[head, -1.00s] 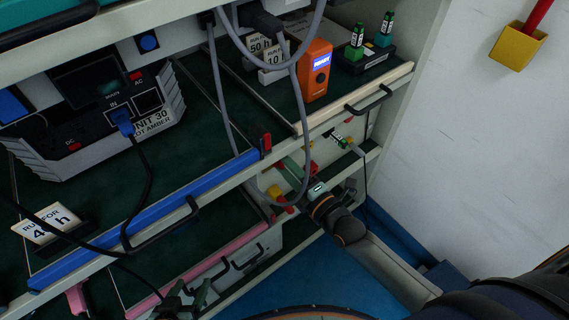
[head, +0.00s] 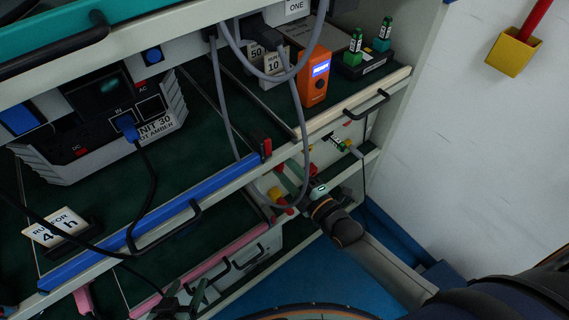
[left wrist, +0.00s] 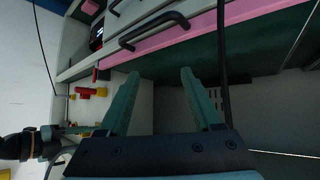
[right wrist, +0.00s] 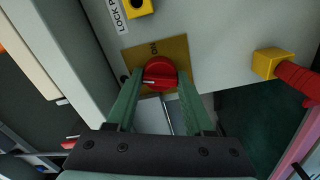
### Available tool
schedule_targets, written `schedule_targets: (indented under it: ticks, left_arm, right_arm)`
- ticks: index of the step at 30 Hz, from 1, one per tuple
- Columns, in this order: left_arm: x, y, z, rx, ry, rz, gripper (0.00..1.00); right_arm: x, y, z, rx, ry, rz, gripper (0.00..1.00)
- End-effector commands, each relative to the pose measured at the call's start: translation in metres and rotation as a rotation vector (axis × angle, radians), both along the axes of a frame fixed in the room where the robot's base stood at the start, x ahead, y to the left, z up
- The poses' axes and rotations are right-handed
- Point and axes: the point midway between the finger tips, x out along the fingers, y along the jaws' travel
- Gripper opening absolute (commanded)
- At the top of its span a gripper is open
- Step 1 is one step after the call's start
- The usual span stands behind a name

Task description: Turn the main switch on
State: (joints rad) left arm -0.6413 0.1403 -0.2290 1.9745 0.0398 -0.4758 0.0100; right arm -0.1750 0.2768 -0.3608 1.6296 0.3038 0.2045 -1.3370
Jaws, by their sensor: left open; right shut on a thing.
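The main switch is a red round knob (right wrist: 160,72) on a yellow plate (right wrist: 176,47) marked ON, in the right wrist view. A white mark on the knob points to the left there, and the ON label lies above the knob. My right gripper (right wrist: 157,78) is shut on the knob, one finger at each side. In the head view my right gripper (head: 297,174) reaches in low at the rack's right end. My left gripper (head: 186,297) is open and empty at the bottom of the head view, in front of the pink-edged shelf; it also shows in the left wrist view (left wrist: 157,72).
A yellow block with a red plug (right wrist: 268,64) sits right of the switch. Grey cables (head: 222,105) hang in front of the rack, close to my right gripper. A blue shelf edge (head: 150,225) and black handles stick out. The blue floor (head: 290,270) is clear.

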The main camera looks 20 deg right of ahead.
Motion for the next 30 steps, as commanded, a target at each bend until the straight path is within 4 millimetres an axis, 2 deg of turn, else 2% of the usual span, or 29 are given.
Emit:
schedule_targets:
  ticks: [6,30]
  left_arm:
    - [-0.005,0.009,0.004,0.012,0.007,0.015,0.66]
    - [-0.014,0.02,0.013,0.022,0.015,0.04,0.66]
  right_arm:
    - [0.0,0.0,0.002,0.192,0.072,0.001,0.0]
    - [0.0,0.0,0.0,0.866,0.317,-0.001,0.0]
